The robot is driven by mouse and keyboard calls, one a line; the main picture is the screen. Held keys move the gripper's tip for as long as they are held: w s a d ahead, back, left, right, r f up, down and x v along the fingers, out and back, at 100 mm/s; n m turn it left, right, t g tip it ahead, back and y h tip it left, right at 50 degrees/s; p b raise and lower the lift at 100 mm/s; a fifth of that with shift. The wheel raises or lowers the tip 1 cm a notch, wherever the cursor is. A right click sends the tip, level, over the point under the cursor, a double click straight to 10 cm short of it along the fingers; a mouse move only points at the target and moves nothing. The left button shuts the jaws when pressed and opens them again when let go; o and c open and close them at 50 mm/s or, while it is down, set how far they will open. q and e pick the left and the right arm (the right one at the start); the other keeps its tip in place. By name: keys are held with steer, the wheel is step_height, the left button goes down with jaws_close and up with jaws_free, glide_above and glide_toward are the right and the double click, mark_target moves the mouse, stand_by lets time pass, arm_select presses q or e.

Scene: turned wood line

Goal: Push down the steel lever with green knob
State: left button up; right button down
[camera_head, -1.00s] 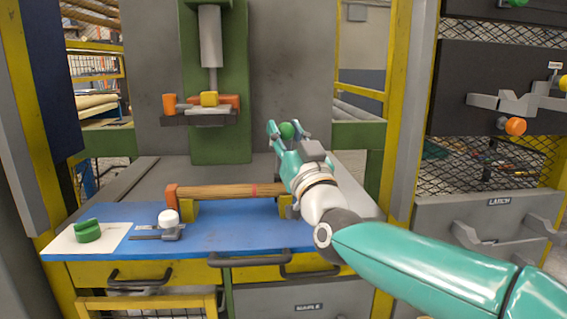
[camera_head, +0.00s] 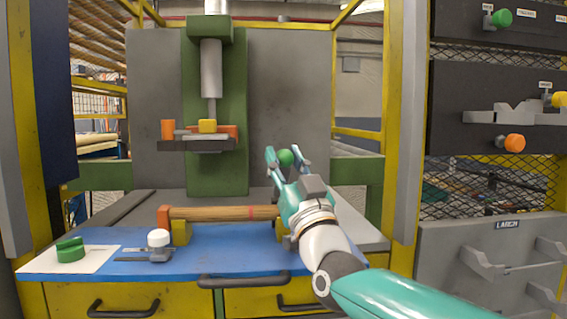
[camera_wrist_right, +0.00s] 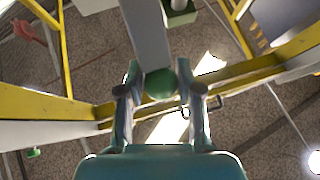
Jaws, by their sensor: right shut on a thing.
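The green knob (camera_head: 286,158) sits between the fingertips of my right gripper (camera_head: 287,155) in the head view, in front of the grey back panel and right of the green press. In the right wrist view, the same green knob (camera_wrist_right: 160,84) is between the two fingers of my right gripper (camera_wrist_right: 160,92), at the end of a flat grey steel lever (camera_wrist_right: 148,35) running toward the top. My right gripper is shut on the knob. The lever is hard to make out in the head view. My left gripper is not in view.
A wooden spindle (camera_head: 220,213) lies on yellow supports on the blue bench top (camera_head: 225,258). A white-topped tool (camera_head: 159,240) and a green cap (camera_head: 70,249) lie to its left. The green press (camera_head: 215,175) stands behind. A dark panel with knobs (camera_head: 470,85) stands right.

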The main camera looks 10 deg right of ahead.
steer(key=c, duration=0.8)
jaws_free()
steer(key=shift+w+f, duration=0.1)
step_height(320, 180, up, 10)
